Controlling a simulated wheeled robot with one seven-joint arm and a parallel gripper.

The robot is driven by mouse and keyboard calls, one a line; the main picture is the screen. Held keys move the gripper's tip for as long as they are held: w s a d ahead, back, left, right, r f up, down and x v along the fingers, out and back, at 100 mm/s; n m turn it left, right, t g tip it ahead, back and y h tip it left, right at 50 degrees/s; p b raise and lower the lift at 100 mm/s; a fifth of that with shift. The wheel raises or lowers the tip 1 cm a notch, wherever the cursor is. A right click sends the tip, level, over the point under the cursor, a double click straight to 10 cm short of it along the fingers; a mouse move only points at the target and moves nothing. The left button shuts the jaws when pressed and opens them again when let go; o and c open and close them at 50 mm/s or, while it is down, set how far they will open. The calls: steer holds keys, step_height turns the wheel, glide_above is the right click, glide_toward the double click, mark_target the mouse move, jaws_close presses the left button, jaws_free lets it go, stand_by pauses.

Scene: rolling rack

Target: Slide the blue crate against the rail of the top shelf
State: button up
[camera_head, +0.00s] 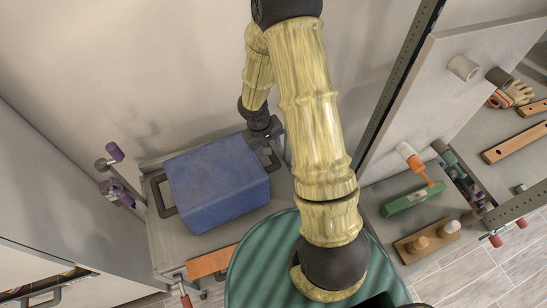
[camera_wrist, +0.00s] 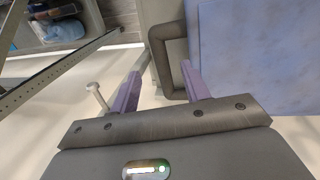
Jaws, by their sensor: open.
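The blue crate (camera_head: 215,180) sits upright on the grey top shelf (camera_head: 175,240), with a dark loop handle at each side. My gripper (camera_head: 268,138) is at the crate's right handle, near its back right corner. In the wrist view my gripper (camera_wrist: 162,65) is open, with purple fingers on either side of the outer bar of the dark handle (camera_wrist: 157,62). The crate's blue face (camera_wrist: 260,50) fills the right of that view. Whether the fingers touch the handle cannot be told. I cannot make out the shelf's rail clearly.
An orange block (camera_head: 210,262) lies at the shelf's front edge. Purple-ended clamps (camera_head: 116,170) stand left of the crate. A green ribbed round top (camera_head: 270,262) is in front. At right, a bench holds a green tool (camera_head: 412,199) and wooden pieces (camera_head: 425,240).

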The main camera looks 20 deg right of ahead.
mark_target(273, 156)
steer(key=f, duration=0.3)
steer(key=d+f, duration=0.1)
steer(key=f, duration=0.2)
steer(key=d+f+b, duration=0.1)
steer(key=f, duration=0.2)
steer(key=shift+w+f, duration=0.1)
steer(key=shift+f, duration=0.15)
jaws_close()
stand_by(0.9)
steer(key=shift+w+a+r, duration=0.15)
steer(key=shift+a+r, duration=0.05)
